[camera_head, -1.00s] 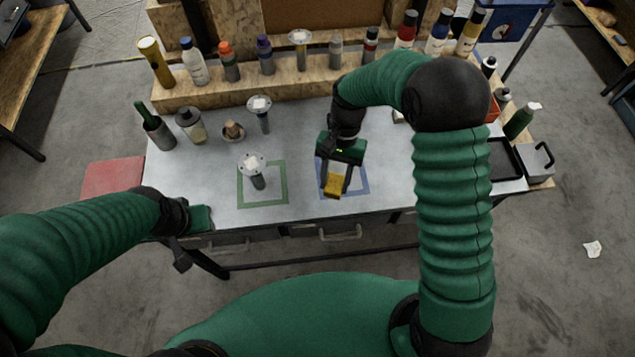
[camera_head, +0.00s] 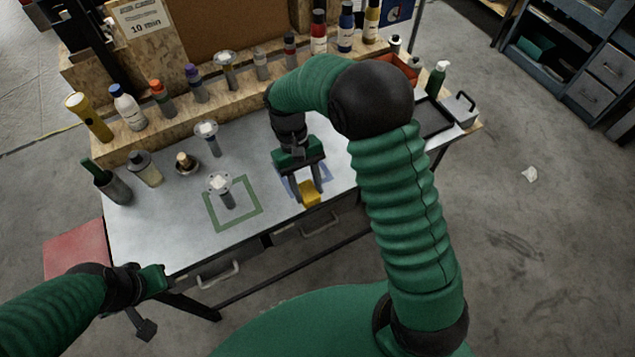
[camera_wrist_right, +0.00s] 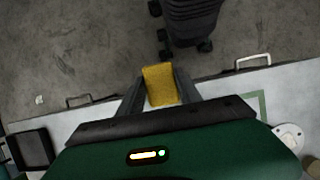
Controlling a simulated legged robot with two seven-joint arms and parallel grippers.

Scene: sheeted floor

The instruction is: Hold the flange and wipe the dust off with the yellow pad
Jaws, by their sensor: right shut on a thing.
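A metal flange (camera_head: 220,184) with a round, pale top stands on its stem inside the green square marked on the table. Its top also shows at the right of the right wrist view (camera_wrist_right: 289,134). My right gripper (camera_head: 309,184) is shut on the yellow pad (camera_head: 311,197), holding it over the blue square, right of the flange. The pad also shows between the fingers in the right wrist view (camera_wrist_right: 160,84). My left gripper (camera_head: 153,279) is at the table's front left corner, apart from the flange; its fingers cannot be made out.
A second flange (camera_head: 207,129) stands farther back. Several bottles and a yellow flashlight (camera_head: 88,116) line the wooden shelf (camera_head: 150,140). Cups and bottles stand at the table's left; a black tray (camera_head: 433,117) lies at the right. The table between green square and front edge is clear.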

